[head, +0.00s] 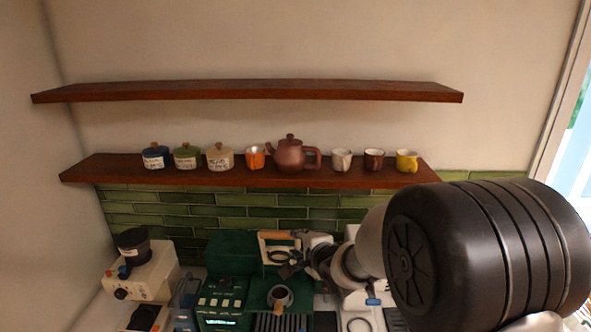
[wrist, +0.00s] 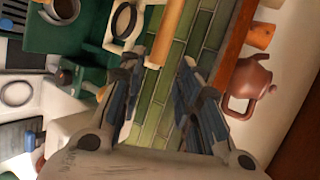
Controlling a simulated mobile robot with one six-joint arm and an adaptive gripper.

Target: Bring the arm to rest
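My gripper (head: 290,262) is in front of the green coffee machine (head: 222,293), below the lower shelf. My arm reaches in from the right, with a large black joint close to the head camera. In the wrist view, my gripper (wrist: 158,65) has its two fingers well apart with nothing held between them. Green wall tiles (wrist: 160,95) show through the gap. A light wooden bar (wrist: 173,30) on the machine shows just past the fingertips; I cannot tell how far off it is.
The lower shelf (head: 80,171) holds several labelled jars, an orange cup (head: 255,157), a brown teapot (head: 289,156) and several mugs. The upper shelf (head: 250,91) is bare. A cream grinder (head: 140,275) stands at left. The counter is crowded; the air before the shelves is free.

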